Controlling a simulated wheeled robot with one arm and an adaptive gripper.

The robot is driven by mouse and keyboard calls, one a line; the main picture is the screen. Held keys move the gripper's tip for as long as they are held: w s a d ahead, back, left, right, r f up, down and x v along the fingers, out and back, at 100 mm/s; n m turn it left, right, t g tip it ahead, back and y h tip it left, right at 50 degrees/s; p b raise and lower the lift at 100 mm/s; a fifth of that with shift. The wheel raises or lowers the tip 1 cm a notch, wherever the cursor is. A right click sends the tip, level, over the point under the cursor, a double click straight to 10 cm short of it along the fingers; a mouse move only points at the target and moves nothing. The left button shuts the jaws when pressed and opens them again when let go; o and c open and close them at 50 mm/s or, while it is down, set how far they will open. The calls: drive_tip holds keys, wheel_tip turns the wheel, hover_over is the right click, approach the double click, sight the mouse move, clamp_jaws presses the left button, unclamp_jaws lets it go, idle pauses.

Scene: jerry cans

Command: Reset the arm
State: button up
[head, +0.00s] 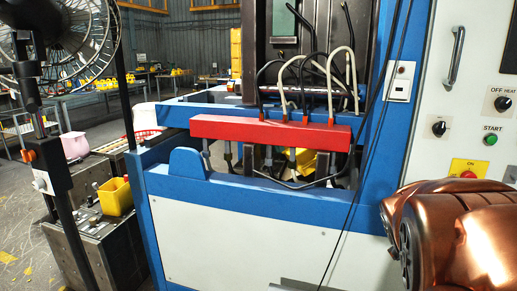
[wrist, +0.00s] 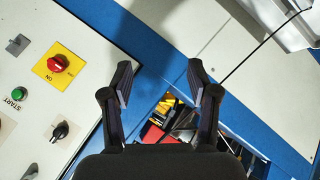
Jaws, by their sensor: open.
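My gripper (wrist: 158,82) shows in the wrist view with its two dark fingers spread apart and nothing between them. It is open in front of the blue and white machine, whose blue frame (wrist: 150,45) lies beyond the fingertips. In the head view, a copper-coloured part of my arm (head: 455,235) fills the lower right corner. The gripper itself is not visible in the head view. No jerry can can be clearly made out.
The machine has a red bar (head: 270,132) with hoses above it. Its control panel has a green start button (head: 490,140) and a red knob (wrist: 58,63). A yellow bin (head: 116,196) and a fan (head: 75,45) stand at left. Floor shows at lower left.

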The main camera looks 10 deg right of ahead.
drive_tip(key=s+a+f+g+y, duration=0.2)
drive_tip(key=s+a+f+g, duration=0.15)
drive_tip(key=s+a, duration=0.45)
drive_tip(key=s+a+f+g+y, duration=0.2)
drive_tip(key=s+a+f+y, duration=0.15)
drive_tip(key=s+a, duration=0.4)
drive_tip(key=s+a+f+g+y, duration=0.2)
drive_tip(key=s+a+f+g, duration=0.3)
drive_tip(key=a, duration=0.6)
wheel_tip(320, 180, up, 14)
drive_tip(key=t+p, duration=0.3)
drive_tip(key=p, duration=0.9)
drive_tip(key=shift+w+d, duration=0.3)
drive_tip(key=shift+d, duration=0.1)
drive_tip(key=shift+h, duration=0.25)
drive_tip(key=c, duration=0.3)
drive_tip(key=shift+d, duration=0.15)
drive_tip(key=shift+c, duration=0.3)
